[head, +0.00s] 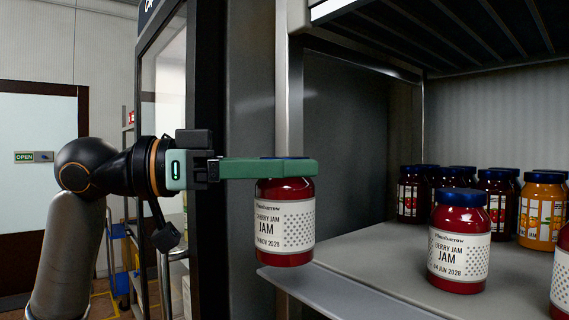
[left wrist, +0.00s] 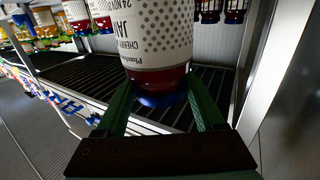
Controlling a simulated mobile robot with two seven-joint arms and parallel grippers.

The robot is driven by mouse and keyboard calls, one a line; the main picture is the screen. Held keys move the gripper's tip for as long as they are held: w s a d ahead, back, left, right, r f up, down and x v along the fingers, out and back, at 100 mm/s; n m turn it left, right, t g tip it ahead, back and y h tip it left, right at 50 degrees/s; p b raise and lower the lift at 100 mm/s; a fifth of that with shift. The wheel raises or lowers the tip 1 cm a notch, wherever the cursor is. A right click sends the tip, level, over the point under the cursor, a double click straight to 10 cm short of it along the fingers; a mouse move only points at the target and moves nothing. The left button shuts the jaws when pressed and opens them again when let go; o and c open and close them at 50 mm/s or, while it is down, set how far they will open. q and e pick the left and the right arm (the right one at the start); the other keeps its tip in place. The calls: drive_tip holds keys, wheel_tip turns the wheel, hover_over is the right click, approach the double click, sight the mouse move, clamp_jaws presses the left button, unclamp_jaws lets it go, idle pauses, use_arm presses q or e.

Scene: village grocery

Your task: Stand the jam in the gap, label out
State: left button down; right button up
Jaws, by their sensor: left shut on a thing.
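The cherry jam jar (head: 285,225), dark red with a blue lid and a white printed label, hangs upright in my left gripper (head: 290,167). The green fingers are shut on it at the lid, and its label faces the head camera. It is at the left end of the shelf board (head: 350,289), near the front edge; contact with the board cannot be told. In the left wrist view the jar (left wrist: 155,35) shows inverted between the fingers (left wrist: 165,98). My right gripper is not in view.
A berry jam jar (head: 460,245) stands on the shelf, label out, with another jar (head: 562,270) cut off at the right edge. Bare board lies left of and between them. Several jars (head: 412,195) stand behind, including an orange one (head: 542,210). A metal upright (head: 289,100) rises behind the held jar.

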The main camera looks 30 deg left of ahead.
use_arm(q)
drive_tip(key=w+d+f+p, duration=0.1)
drive_tip(key=w+d, duration=0.1)
drive_tip(key=w, duration=0.6)
drive_tip(key=w+d+f+p, duration=0.1)
drive_tip(key=w+d+p, duration=0.1)
drive_tip(key=w, duration=0.5)
drive_tip(key=shift+w+d+f, duration=0.35)
drive_tip(key=shift+d+f, duration=0.05)
drive_tip(key=shift+d, duration=0.45)
drive_tip(key=shift+f, duration=0.5)
drive_tip(key=shift+c, duration=0.9)
unclamp_jaws()
drive_tip(key=shift+o, duration=0.9)
drive_tip(key=shift+f, duration=0.15)
